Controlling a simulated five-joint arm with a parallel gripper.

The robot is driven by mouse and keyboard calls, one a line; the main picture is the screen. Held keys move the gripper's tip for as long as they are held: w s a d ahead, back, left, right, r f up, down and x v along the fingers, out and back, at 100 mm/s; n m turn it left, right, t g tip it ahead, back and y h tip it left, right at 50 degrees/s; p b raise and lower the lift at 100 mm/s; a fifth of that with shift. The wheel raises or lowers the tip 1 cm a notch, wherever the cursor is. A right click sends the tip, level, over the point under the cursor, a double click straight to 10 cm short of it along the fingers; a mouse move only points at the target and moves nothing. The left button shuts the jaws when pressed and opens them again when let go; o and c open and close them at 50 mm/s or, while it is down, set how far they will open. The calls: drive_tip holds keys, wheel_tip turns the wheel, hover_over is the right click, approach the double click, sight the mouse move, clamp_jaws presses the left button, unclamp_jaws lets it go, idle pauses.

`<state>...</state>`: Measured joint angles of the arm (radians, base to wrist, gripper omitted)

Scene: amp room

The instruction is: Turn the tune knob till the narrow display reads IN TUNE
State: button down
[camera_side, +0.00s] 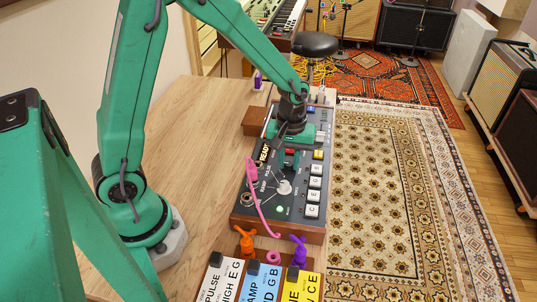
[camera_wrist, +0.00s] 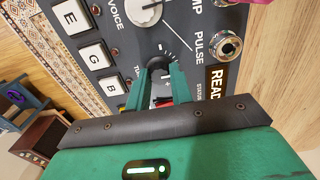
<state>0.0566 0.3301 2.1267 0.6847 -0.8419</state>
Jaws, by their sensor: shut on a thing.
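The tune knob (camera_wrist: 161,74) is a dark round knob on the dark control panel (camera_side: 238,208), with white tick marks around it and a partly covered label beside it. My gripper (camera_wrist: 160,88) is shut on the knob, one green finger on each side; in the side view my gripper (camera_side: 289,158) reaches down to the panel and hides the knob. A narrow display (camera_wrist: 218,79) near the status label shows light letters on black, the end covered by my gripper. In the side view the display (camera_side: 265,152) seems to read READY.
A white voice knob (camera_side: 284,187) and a column of lettered white keys (camera_side: 312,210) sit close by. A pink cable (camera_side: 257,190) crosses the panel's left part. Orange (camera_side: 246,241) and purple (camera_side: 299,251) plugs stand in front.

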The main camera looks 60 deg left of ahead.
sight(289, 163)
drive_tip(key=shift+n, duration=0.5)
drive_tip(key=n, duration=0.3)
drive_tip(key=shift+n, duration=0.3)
drive_tip(key=n, duration=0.4)
drive_tip(key=shift+n, duration=0.4)
drive_tip(key=c, duration=1.2)
unclamp_jaws()
drive_tip(key=shift+c, duration=0.2)
drive_tip(key=shift+r, duration=4)
